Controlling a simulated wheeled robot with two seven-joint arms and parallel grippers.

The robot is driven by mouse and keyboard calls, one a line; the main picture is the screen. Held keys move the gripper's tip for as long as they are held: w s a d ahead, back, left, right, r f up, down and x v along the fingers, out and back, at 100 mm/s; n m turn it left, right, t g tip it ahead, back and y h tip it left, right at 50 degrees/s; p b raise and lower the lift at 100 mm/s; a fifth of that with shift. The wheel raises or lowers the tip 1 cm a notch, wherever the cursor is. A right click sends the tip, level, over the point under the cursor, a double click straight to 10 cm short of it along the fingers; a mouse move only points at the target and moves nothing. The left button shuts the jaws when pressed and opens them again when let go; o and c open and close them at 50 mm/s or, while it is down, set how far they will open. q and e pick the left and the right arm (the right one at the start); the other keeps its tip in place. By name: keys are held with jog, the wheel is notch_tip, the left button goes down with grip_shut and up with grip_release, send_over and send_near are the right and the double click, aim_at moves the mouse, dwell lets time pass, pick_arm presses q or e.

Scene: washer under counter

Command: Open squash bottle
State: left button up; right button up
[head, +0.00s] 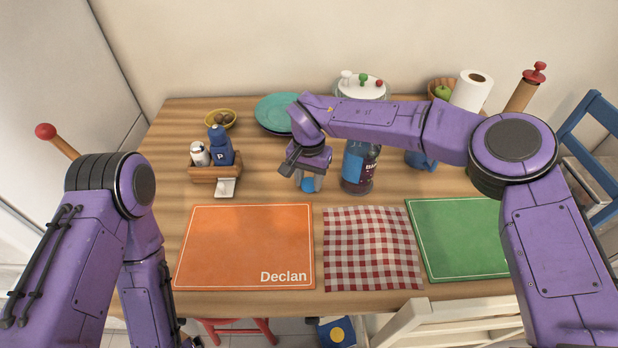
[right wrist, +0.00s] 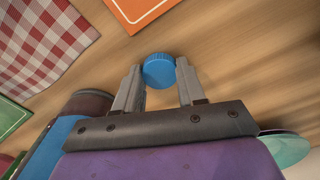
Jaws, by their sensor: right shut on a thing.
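The squash bottle (head: 359,168) stands upright on the table, with a dark label and a blue part on its side. My right arm crosses in front of its top, so I cannot see its mouth. In the right wrist view the bottle (right wrist: 80,112) is at the left, beside the gripper. My right gripper (head: 309,184) is left of the bottle, apart from it, and shut on a blue cap (right wrist: 159,71). The cap is between the fingertips, close above the table. My left arm comes down at the left; its gripper is out of view.
An orange placemat (head: 245,245) marked Declan, a red checked cloth (head: 370,248) and a green placemat (head: 455,238) lie along the front. A wooden caddy (head: 214,174) with shakers stands left.

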aim_at(309, 183)
jog(key=o, duration=1.2)
jog(key=shift+f, duration=0.15)
jog(key=shift+c, duration=0.2)
notch_tip(309, 183, up, 12)
jog(key=shift+r, duration=0.2)
jog(key=shift+s, duration=0.1)
